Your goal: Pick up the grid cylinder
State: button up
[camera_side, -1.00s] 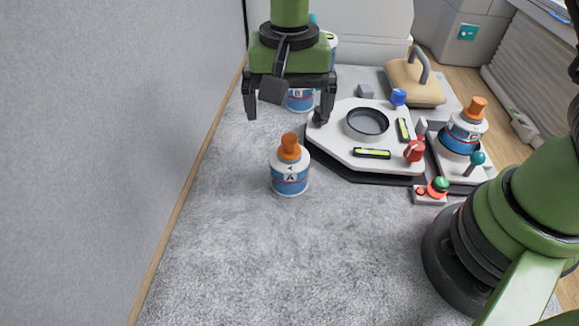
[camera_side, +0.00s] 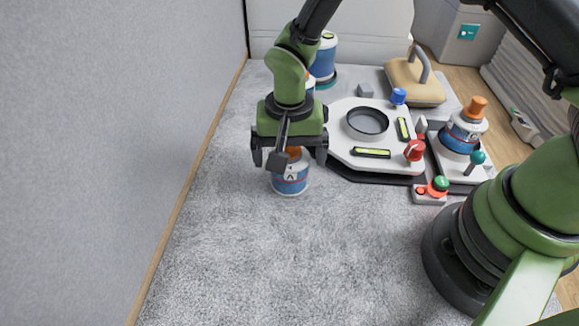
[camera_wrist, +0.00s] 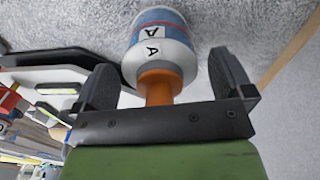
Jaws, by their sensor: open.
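A white and blue cylinder marked A (camera_side: 290,181), with an orange neck, stands upright on the grey carpet. My gripper (camera_side: 289,159) is open over its top, its two fingers apart on either side in the side view. In the wrist view the cylinder marked A (camera_wrist: 157,42) shows its label and orange neck between the open fingers of my gripper (camera_wrist: 165,80). The fingers do not appear to press on it. Another similar cylinder with an orange top (camera_side: 463,133) sits in a holder at the right. No grid marking can be made out.
A white station with a round recess (camera_side: 345,152) lies just right of the cylinder. A blue and white container (camera_side: 323,62) stands behind my arm, partly hidden. A beige block with a handle (camera_side: 416,84) is at the back. Carpet in front is clear; a grey wall stands left.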

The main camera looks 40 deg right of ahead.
jog(key=shift+c, duration=0.5)
jog(key=c, duration=1.1)
jog(key=shift+r, duration=0.15)
